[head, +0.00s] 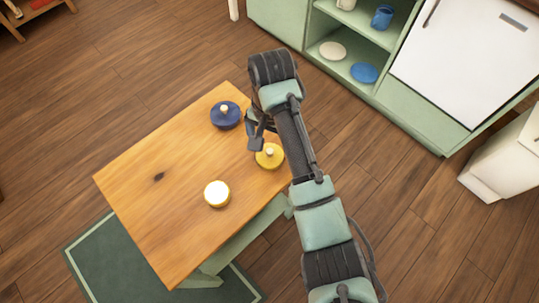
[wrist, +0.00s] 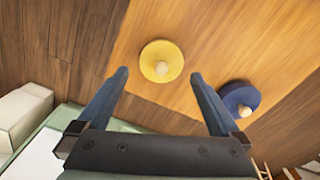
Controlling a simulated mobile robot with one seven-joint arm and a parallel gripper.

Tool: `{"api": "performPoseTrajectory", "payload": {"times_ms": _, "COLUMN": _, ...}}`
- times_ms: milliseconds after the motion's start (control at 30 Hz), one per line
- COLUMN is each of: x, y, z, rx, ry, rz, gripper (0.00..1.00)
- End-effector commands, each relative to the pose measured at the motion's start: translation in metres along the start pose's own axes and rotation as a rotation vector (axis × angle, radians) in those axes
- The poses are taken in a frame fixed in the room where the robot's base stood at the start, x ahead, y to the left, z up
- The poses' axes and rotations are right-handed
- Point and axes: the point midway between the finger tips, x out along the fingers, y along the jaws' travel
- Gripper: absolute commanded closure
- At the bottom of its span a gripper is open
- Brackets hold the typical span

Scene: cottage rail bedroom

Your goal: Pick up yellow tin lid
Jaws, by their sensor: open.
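The yellow tin lid (head: 270,156) with a pale knob lies on the wooden table (head: 165,210) near its right edge. In the wrist view the yellow lid (wrist: 161,61) shows ahead of the fingertips, roughly between their lines. My gripper (wrist: 157,73) is open and empty, apart from the lid. In the head view my gripper (head: 257,135) hangs above the table between the blue lid and the yellow lid, partly hidden by its own wrist.
A blue lid (head: 225,115) sits close by, near my right-hand finger in the wrist view (wrist: 238,98). A round yellow tin with a pale top (head: 217,193) stands toward the table's front. Green shelves (head: 340,62) and a white-fronted cabinet (head: 465,55) stand beyond the table.

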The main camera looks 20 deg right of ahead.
Motion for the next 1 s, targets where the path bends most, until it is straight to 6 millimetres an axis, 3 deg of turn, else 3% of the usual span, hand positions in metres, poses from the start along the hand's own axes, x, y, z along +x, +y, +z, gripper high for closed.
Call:
{"api": "performPoseTrajectory", "payload": {"times_ms": 400, "x": 0.051, "y": -0.002, "z": -0.004, "rx": 0.000, "ry": 0.000, "rz": 0.000, "gripper": 0.00}}
{"api": "performPoseTrajectory", "payload": {"times_ms": 700, "x": 0.054, "y": -0.002, "z": -0.004, "rx": -0.001, "ry": 0.001, "rz": -0.001, "gripper": 0.00}}
{"api": "performPoseTrajectory", "payload": {"times_ms": 1000, "x": 0.054, "y": -0.002, "z": -0.004, "rx": -0.002, "ry": 0.001, "rz": -0.001, "gripper": 0.52}}
